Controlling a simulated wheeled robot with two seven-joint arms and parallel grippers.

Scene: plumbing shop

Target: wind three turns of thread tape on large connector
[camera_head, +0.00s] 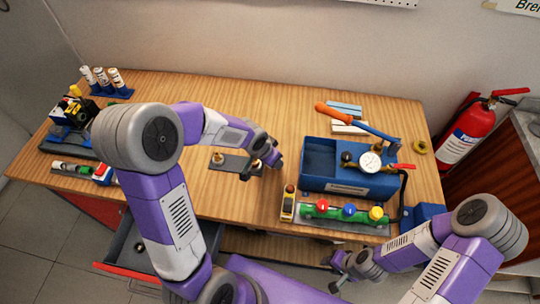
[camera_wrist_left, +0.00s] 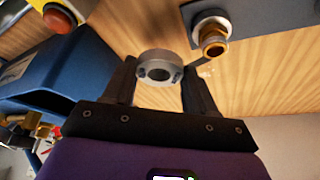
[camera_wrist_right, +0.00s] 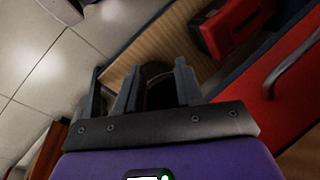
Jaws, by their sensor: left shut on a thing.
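A grey plate (camera_head: 235,170) with two brass connectors stands mid-bench. One connector (camera_head: 218,158) is at its left end; the other (camera_head: 257,163) is at the right, partly covered by my left gripper (camera_head: 251,171). I cannot tell which is larger. In the left wrist view, my left gripper (camera_wrist_left: 158,80) is shut on a white tape roll (camera_wrist_left: 158,58) with a hole through it. A brass threaded connector (camera_wrist_left: 213,38) stands just right of the roll, and a thin strip seems to reach towards it. My right gripper (camera_wrist_right: 150,85) is open at the front edge, away from the plate.
A blue test box (camera_head: 345,182) with a gauge and a green valve manifold (camera_head: 345,215) stand to the right. An open drawer (camera_head: 130,255) juts out in front. The middle back is clear.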

